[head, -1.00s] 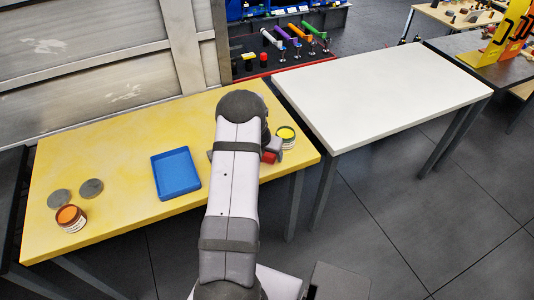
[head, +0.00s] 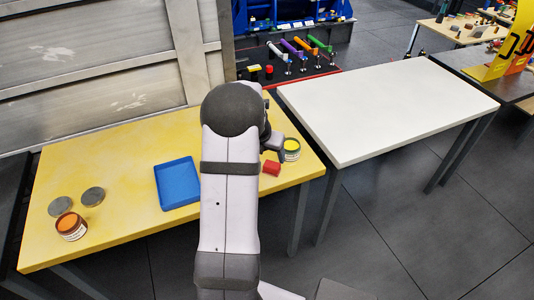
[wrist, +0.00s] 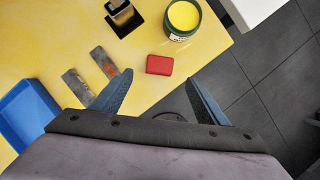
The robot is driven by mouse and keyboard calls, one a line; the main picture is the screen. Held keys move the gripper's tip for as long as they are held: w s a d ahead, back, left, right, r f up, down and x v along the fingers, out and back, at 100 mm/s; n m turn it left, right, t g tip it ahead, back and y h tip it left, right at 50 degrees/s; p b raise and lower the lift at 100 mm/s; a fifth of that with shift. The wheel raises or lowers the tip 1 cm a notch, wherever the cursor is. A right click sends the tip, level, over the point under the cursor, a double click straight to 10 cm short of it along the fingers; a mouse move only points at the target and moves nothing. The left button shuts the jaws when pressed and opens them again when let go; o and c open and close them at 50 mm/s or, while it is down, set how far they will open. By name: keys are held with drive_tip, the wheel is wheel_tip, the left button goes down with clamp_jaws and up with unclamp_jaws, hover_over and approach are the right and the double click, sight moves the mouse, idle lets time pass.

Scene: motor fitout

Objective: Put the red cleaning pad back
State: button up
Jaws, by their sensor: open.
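The red cleaning pad (head: 271,168) lies flat on the yellow table near its right end, just in front of the yellow paint tin. In the wrist view the pad (wrist: 159,65) shows as a small red block beyond my fingertips. My gripper (wrist: 159,77) is open and empty above the table, with the pad ahead of the gap between its fingers and apart from them. In the head view my arm hides most of the gripper.
An open yellow tin (wrist: 183,18) stands close behind the pad. A black square holder (wrist: 122,15) and two worn metal strips (wrist: 104,62) lie nearby. A blue tray (head: 177,184) and an open orange tin (head: 71,226) are left. The white table (head: 390,105) is clear.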

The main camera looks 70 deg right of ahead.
drive_tip(key=shift+a+r, duration=0.3)
drive_tip(key=shift+r, duration=0.35)
drive_tip(key=w+a+r+m+y, duration=0.1)
drive_tip(key=w+a+m, duration=0.3)
drive_tip(key=a, duration=0.5)
drive_tip(key=w+a+r+m+t+y, duration=0.1)
drive_tip(key=w+a+m, duration=0.1)
drive_tip(key=w+a, duration=0.55)
drive_tip(key=w+a+m+y, duration=0.15)
drive_tip(key=w+a, duration=0.25)
drive_tip(key=a, duration=0.6)
drive_tip(key=s+a+m, duration=0.2)
drive_tip(key=a+m, duration=0.1)
drive_tip(key=a, duration=0.5)
drive_tip(key=s+a+m, duration=0.3)
drive_tip(key=a+m, duration=0.1)
drive_tip(key=a, duration=0.4)
drive_tip(key=s+a+m+g+y, duration=0.1)
drive_tip(key=s+a+m, duration=0.2)
drive_tip(key=a, duration=0.5)
drive_tip(key=shift+a, duration=0.15)
